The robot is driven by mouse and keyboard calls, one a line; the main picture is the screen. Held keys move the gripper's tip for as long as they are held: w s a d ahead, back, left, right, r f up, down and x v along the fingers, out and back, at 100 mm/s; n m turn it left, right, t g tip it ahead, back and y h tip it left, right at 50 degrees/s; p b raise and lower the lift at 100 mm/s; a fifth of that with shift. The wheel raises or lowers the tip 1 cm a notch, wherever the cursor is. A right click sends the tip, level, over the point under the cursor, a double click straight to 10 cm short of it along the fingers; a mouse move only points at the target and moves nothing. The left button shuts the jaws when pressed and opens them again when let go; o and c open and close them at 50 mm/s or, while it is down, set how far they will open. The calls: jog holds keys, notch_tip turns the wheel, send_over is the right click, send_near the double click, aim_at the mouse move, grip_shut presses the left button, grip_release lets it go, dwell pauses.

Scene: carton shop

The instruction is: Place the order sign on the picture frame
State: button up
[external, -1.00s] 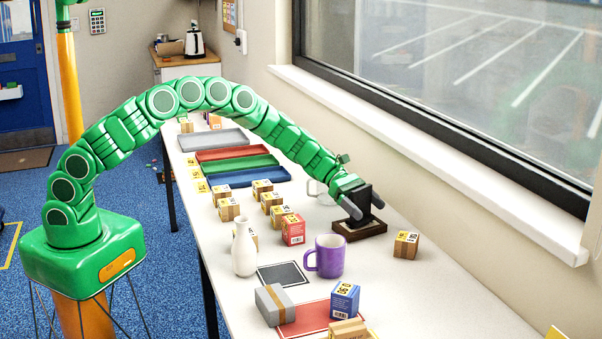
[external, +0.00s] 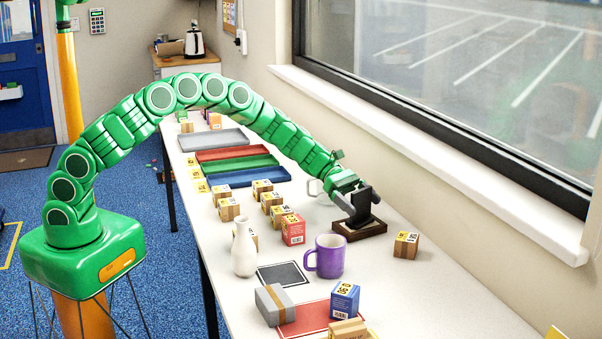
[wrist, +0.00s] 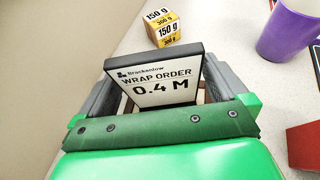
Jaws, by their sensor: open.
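The order sign (wrist: 160,82) is a black-edged panel with a white face reading "WRAP ORDER 0.4 M". In the external view the sign (external: 362,203) shows as a dark upright shape. It stands over a flat dark-brown framed piece on the table, which looks like the picture frame (external: 374,233); the exact contact between them is partly hidden. My gripper (external: 367,211) is open, with one finger on each side of the sign. In the wrist view my gripper (wrist: 158,90) also straddles the sign, and the sign hides most of what lies below.
A small 150 g carton (external: 406,244) stands right of the frame. A purple mug (external: 327,256), a red carton (external: 293,230) and a white bottle (external: 243,250) stand nearer the left. Coloured trays (external: 240,164) lie farther back. The window sill (external: 430,150) runs along the right.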

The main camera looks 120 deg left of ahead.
jog(key=v, duration=0.9)
jog(key=shift+s+r, duration=0.15)
jog(key=shift+s, duration=0.2)
